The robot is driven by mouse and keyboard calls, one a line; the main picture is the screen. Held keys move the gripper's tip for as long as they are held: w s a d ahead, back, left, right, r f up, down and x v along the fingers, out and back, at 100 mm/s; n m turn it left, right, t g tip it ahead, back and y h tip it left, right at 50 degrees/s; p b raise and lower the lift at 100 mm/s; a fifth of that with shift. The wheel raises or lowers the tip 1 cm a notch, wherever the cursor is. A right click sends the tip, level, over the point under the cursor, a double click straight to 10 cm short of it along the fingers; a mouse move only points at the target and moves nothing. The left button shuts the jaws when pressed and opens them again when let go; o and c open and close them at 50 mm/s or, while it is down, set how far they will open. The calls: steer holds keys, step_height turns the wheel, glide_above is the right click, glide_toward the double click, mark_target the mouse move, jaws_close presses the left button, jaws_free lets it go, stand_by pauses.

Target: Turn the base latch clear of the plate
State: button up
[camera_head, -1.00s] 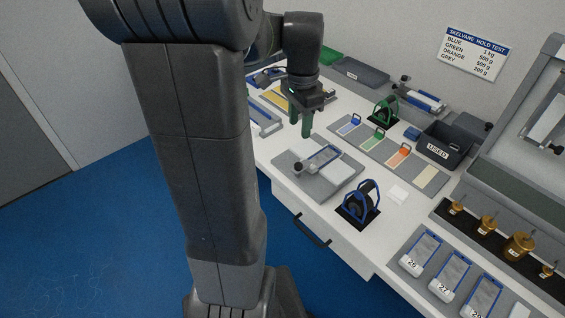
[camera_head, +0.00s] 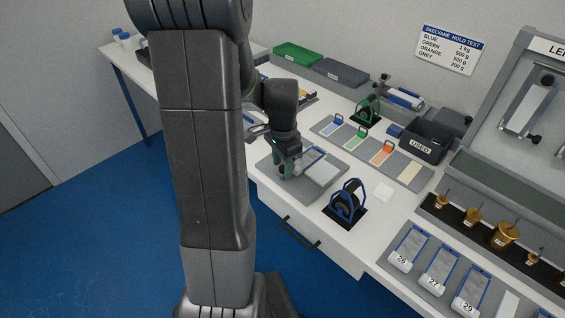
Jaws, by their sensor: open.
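The dark latch knob at that end is hidden behind my gripper. I cannot tell whether the fingers touch it. The jaws are open.
A blue-framed black roller stand (camera_head: 345,203) stands close to the right of the board. A card strip with coloured tabs (camera_head: 372,151), a green stand (camera_head: 366,110) and a black USED bin (camera_head: 426,140) lie behind. Brass weights (camera_head: 472,215) and numbered plates (camera_head: 437,268) are at right.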

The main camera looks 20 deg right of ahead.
jaws_close()
